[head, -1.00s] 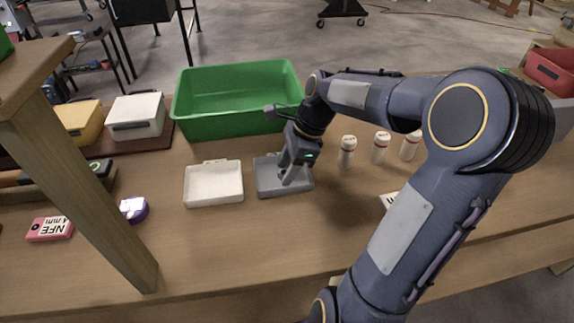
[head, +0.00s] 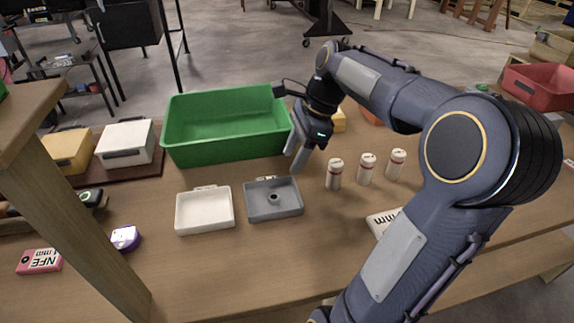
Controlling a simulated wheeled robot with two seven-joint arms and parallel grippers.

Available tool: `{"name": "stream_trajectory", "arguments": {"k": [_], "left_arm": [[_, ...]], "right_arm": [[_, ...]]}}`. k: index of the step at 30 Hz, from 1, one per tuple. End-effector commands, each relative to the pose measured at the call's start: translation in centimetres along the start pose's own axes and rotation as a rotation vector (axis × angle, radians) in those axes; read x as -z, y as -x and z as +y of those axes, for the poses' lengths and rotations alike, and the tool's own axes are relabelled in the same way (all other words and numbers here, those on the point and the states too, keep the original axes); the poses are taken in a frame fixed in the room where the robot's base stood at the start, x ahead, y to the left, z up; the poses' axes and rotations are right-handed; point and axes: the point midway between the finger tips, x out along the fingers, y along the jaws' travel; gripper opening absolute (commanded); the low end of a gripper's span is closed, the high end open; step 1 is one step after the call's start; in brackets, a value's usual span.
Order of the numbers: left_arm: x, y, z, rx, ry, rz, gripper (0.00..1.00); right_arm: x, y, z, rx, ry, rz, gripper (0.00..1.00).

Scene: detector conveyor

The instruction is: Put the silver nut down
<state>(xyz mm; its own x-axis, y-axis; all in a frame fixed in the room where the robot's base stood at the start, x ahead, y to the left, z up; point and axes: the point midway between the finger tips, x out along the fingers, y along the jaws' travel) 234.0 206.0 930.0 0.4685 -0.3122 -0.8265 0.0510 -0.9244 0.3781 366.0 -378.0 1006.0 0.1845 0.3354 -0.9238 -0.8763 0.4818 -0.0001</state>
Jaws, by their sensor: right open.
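The silver nut (head: 274,198) lies in the grey tray (head: 290,209) on the table, near the tray's middle. My right gripper (head: 297,163) is open and empty. It hangs above and behind the grey tray, between the green bin and the white bottles, apart from the nut. My left gripper is not in view.
A white tray (head: 182,211) sits left of the grey tray. A green bin (head: 222,148) stands behind. Several white bottles, one of them here (head: 334,175), stand to the right. A wooden post (head: 85,215) blocks the left. The table front is clear.

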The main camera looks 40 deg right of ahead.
Motion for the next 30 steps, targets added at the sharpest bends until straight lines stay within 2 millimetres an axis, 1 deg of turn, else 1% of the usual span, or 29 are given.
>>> {"name": "stream_trajectory", "arguments": {"k": [1, 4, 5, 7, 8, 11, 12, 14, 15, 18, 21, 25, 30], "left_arm": [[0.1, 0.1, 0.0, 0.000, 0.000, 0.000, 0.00], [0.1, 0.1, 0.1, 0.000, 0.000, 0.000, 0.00], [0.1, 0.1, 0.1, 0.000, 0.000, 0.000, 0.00], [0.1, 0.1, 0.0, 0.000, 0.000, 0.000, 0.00], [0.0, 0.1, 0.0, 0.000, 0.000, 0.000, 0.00], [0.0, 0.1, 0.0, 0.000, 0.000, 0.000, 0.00], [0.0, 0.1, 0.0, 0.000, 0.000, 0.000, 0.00], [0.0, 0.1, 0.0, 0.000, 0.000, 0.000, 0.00], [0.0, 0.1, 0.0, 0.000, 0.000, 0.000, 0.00], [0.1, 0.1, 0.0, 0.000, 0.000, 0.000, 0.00], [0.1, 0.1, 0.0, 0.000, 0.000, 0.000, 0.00], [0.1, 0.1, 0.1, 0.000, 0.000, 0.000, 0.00], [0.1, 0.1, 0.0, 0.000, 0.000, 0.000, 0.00]], "right_arm": [[-0.1, 0.4, 0.0, 0.001, 0.003, 0.000, 0.45], [-0.7, 0.6, 0.9, 0.011, 0.075, 0.005, 0.45], [-1.1, 0.4, 1.4, 0.017, 0.124, 0.008, 0.45], [-2.1, -0.1, 3.2, 0.040, 0.292, 0.018, 0.45], [-2.7, -0.5, 4.2, 0.053, 0.384, 0.023, 0.45], [-4.2, -2.1, 8.1, 0.106, 0.750, 0.048, 0.45], [-4.6, -2.9, 9.7, 0.130, 0.904, 0.059, 0.45], [-5.0, -4.1, 12.0, 0.166, 1.129, 0.076, 0.45], [-5.1, -5.0, 13.4, 0.189, 1.270, 0.088, 0.45], [-5.3, -7.2, 16.4, 0.245, 1.576, 0.117, 0.45], [-5.2, -8.9, 18.4, 0.286, 1.794, 0.142, 0.45], [-5.2, -10.1, 19.6, 0.316, 1.938, 0.163, 0.45], [-5.2, -10.3, 19.8, 0.319, 1.966, 0.167, 0.45]]}}
